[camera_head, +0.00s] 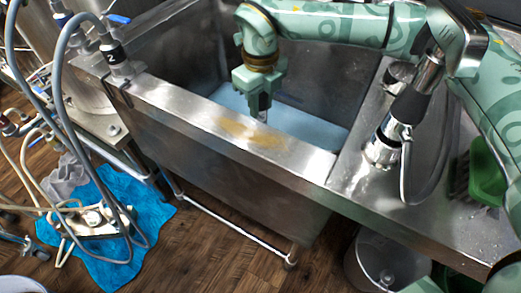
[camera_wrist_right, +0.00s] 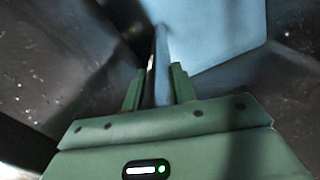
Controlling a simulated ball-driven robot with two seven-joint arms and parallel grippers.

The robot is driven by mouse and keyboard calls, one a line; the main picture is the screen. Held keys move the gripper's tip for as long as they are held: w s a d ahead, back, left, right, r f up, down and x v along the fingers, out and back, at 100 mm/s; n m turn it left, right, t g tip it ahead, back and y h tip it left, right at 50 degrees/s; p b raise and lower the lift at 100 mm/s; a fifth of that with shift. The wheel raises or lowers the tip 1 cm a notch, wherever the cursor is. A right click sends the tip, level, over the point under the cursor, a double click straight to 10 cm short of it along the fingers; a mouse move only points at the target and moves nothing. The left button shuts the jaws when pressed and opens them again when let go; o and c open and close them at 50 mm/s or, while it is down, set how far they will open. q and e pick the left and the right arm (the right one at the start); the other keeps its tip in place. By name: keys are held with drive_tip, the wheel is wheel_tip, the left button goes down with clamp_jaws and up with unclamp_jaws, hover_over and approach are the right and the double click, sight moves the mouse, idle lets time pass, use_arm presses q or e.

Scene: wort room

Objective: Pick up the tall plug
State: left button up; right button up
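My right gripper (camera_head: 258,100) points down into the steel sink basin, just behind its front rim. In the right wrist view its two green fingers (camera_wrist_right: 158,85) stand on either side of a narrow, upright grey bar, which looks like the tall plug (camera_wrist_right: 161,60). The bar runs away from the camera between the fingers, close to the right one. I cannot tell whether both fingers press on it. In the head view my gripper hides most of the plug. My left gripper is not in view.
The steel sink (camera_head: 170,98) has a pale blue floor and high walls around my gripper. Hoses and a blue cloth (camera_head: 140,215) are at the left.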

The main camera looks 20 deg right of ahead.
clamp_jaws()
drive_tip(key=shift+w+r, duration=0.1)
drive_tip(key=shift+r, duration=0.05)
idle(1.2)
